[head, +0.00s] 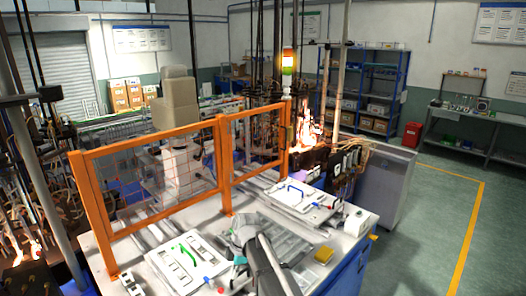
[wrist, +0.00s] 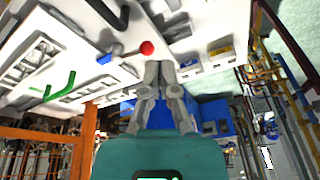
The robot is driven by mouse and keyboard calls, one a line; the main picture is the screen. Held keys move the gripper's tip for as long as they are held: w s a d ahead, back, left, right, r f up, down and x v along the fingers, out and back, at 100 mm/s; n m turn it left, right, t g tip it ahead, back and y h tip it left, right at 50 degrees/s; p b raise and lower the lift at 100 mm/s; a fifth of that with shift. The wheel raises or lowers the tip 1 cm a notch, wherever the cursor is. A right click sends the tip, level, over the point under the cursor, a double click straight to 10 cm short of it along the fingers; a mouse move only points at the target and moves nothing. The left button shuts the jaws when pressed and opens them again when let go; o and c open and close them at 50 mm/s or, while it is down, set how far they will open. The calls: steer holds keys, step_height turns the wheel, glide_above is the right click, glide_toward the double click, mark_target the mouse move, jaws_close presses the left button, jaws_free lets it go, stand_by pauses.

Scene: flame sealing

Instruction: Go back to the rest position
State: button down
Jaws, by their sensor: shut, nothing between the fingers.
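My gripper (wrist: 159,72) is shut and empty in the wrist view, its two grey fingers together. It points at the white fixture with a green handle (wrist: 60,88) and a lever with a red ball (wrist: 147,48) and blue part. The fingertips appear close to the red ball in the picture; I cannot tell the gap. In the head view my grey and teal arm end (head: 240,260) is low over the front of the white bench, right of the white fixture (head: 172,266). The fingers are hard to make out there.
An orange mesh guard (head: 152,138) stands along the back of the bench. Flames (head: 308,122) burn behind. The right-hand floor is clear.

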steer(key=s+d+f+m+b, duration=0.1)
steer(key=d+f+m+b, duration=0.1)
steer(key=d+m, duration=0.1)
steer(key=s+d+f+m+b, duration=0.1)
steer(key=s+d+f+m, duration=0.1)
steer(key=d+m, duration=0.2)
steer(key=s+d+f+m+t+h+b, duration=0.1)
steer(key=d+f+m+b, duration=0.1)
steer(key=d, duration=0.4)
steer(key=shift+s+d+f+m+b, duration=0.2)
steer(key=shift+d+f+m+b, duration=0.15)
steer(key=shift+m, duration=0.35)
steer(key=s+d+f+m+b, duration=0.2)
steer(key=s+d+f+m, duration=0.1)
steer(key=d+m, duration=0.3)
steer(key=s+d+f+m+h+b, duration=0.1)
steer(key=s+d+f+m+b, duration=0.2)
steer(key=d, duration=0.4)
steer(key=s+m, duration=0.1)
steer(key=m, duration=0.1)
steer(key=shift+m+t+h+b, duration=0.3)
steer(key=shift+m+t+b, duration=0.05)
steer(key=shift+m+t, duration=0.05)
